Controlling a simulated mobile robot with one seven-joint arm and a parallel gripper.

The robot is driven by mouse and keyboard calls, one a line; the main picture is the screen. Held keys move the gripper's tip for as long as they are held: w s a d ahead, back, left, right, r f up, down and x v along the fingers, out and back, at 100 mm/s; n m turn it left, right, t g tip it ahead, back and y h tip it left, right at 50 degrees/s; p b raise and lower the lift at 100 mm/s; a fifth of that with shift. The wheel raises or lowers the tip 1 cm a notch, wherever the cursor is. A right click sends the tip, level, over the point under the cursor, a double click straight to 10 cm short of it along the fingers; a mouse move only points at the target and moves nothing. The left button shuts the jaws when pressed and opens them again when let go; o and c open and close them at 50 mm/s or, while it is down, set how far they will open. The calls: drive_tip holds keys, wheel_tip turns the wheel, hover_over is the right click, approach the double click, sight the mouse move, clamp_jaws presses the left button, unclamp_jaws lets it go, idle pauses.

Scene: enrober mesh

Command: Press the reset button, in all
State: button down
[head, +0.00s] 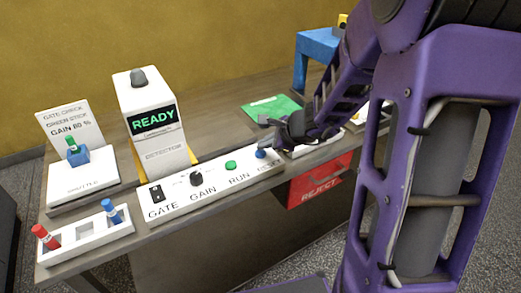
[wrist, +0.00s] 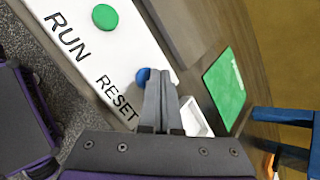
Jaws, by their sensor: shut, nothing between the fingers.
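The reset button is a small blue knob (head: 261,153) at the right end of the white control panel (head: 205,203). In the wrist view the blue button (wrist: 142,75) shows beside the word RESET, partly hidden by the fingertips. My gripper (head: 273,146) is shut and empty, its tips right at the button. In the wrist view the shut gripper (wrist: 160,73) overlaps the button's right edge; I cannot tell whether they touch. The green RUN button (head: 231,165), the black GAIN knob (head: 196,179) and the GATE switch (head: 156,194) sit to the left. The detector screen (head: 153,121) reads READY.
A white rack (head: 85,236) with red and blue sticks stands at front left, below the shuttle block (head: 82,185). A red REJECT bin (head: 318,184) hangs at the table's front. A green mat (head: 270,109) and a blue stand (head: 315,47) lie behind my gripper.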

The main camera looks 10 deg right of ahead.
sight(264, 154)
drive_tip(key=shift+r, duration=0.3)
wheel_tip(264, 154, up, 5)
drive_tip(key=p, duration=0.4)
idle(0.9)
